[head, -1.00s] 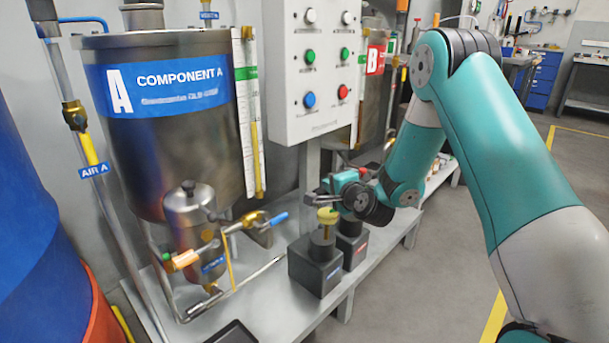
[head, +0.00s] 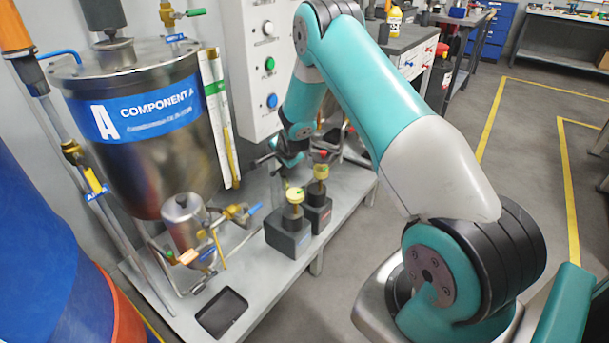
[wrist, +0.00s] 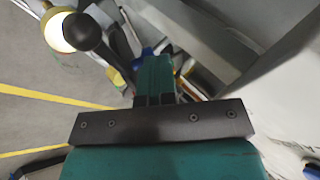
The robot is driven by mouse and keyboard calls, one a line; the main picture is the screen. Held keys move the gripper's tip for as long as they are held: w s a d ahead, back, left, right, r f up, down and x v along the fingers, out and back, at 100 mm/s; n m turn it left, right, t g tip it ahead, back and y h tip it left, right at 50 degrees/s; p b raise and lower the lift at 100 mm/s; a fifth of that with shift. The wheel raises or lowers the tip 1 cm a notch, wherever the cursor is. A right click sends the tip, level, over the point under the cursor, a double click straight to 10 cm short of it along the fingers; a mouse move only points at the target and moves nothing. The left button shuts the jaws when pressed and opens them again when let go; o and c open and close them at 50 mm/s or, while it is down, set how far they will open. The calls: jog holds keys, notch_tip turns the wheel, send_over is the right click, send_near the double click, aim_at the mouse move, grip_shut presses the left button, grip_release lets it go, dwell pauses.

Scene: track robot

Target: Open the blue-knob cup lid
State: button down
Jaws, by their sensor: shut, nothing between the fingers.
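The nearer cup (head: 294,212) stands on a dark block with a blue label, with a pale yellow top and a small greenish-blue knob (head: 295,191). I cannot tell from this view whether its lid is raised. A second cup (head: 320,188), with a red knob, stands on a similar block just behind it to the right. My gripper (head: 268,163) is shut and empty behind the nearer cup, apart from it. In the wrist view, my gripper (wrist: 155,75) shows its fingers together. A yellow-rimmed round thing with a bright inside (wrist: 57,32) shows at upper left, beside a dark rounded piece.
The cups' blocks stand on a grey bench (head: 345,190). A black tray (head: 222,312) lies at the bench's front. Open floor is to the right.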

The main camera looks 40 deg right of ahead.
jog(key=shift+w+a+f+b, duration=0.1)
jog(key=shift+w+a+b, duration=0.1)
jog(key=shift+w, duration=0.35)
jog(key=shift+w+a+f+b, duration=0.1)
jog(key=shift+w+b, duration=0.1)
jog(key=shift+w, duration=0.3)
jog(key=shift+w+r, duration=0.1)
jog(key=shift+w, duration=0.05)
jog(key=shift+a+r+p, duration=0.1)
jog(key=shift+r+p, duration=0.5)
jog(key=shift+r, duration=0.35)
